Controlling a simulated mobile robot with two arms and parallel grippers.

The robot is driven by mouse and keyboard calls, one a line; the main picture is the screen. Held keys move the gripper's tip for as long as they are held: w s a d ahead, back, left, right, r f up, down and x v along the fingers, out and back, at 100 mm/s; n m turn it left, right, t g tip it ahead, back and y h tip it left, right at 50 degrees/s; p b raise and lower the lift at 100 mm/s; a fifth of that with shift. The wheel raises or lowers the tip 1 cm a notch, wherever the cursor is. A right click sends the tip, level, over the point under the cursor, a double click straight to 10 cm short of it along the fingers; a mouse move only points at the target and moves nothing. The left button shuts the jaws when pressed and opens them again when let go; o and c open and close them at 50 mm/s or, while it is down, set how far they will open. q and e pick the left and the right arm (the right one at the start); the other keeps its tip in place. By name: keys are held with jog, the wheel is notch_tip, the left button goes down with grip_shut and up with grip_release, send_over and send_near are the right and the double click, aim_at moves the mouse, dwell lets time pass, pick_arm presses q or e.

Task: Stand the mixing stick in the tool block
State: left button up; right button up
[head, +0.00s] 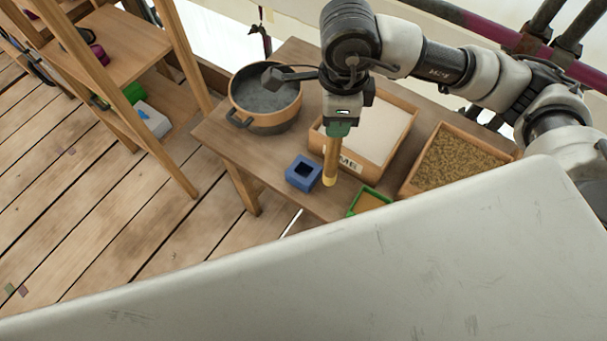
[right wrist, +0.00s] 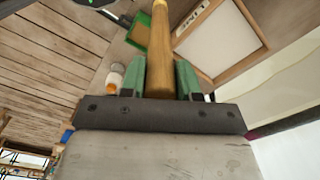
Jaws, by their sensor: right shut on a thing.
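The mixing stick (head: 331,163) is a wooden rod with a yellow lower end. My right gripper (head: 341,129), with green fingers, is shut on its upper part and holds it roughly upright. In the right wrist view the stick (right wrist: 162,45) runs between the green fingers of the gripper (right wrist: 160,78). The tool block (head: 303,173) is a small blue block with a dark square hole in its top, on the table. In the head view the stick's lower end is just right of the block, outside the hole. Its height above the table is hard to tell. My left gripper is not in view.
A pot (head: 265,98) stands left on the table (head: 235,133). A box of pale material (head: 382,128) is behind the stick, and a box of grainy brown material (head: 458,160) is right. A green-rimmed tray (head: 369,200) is near the front edge. Shelves (head: 130,45) stand left.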

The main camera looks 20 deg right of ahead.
jog(key=s+a+m, duration=0.1)
jog(key=s+m, duration=0.1)
jog(key=m, duration=1)
jog(key=s+a+m, duration=0.1)
jog(key=s+m, duration=0.1)
jog(key=m, duration=1.1)
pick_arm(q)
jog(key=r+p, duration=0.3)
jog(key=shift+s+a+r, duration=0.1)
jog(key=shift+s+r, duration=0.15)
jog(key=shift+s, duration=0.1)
pick_arm(e)
jog(key=w+a+f, duration=0.1)
jog(key=w+f, duration=0.9)
jog(key=w, duration=0.1)
jog(key=shift+w+a+f, duration=0.15)
jog(key=shift+w+f, duration=0.2)
jog(key=shift+f, duration=0.05)
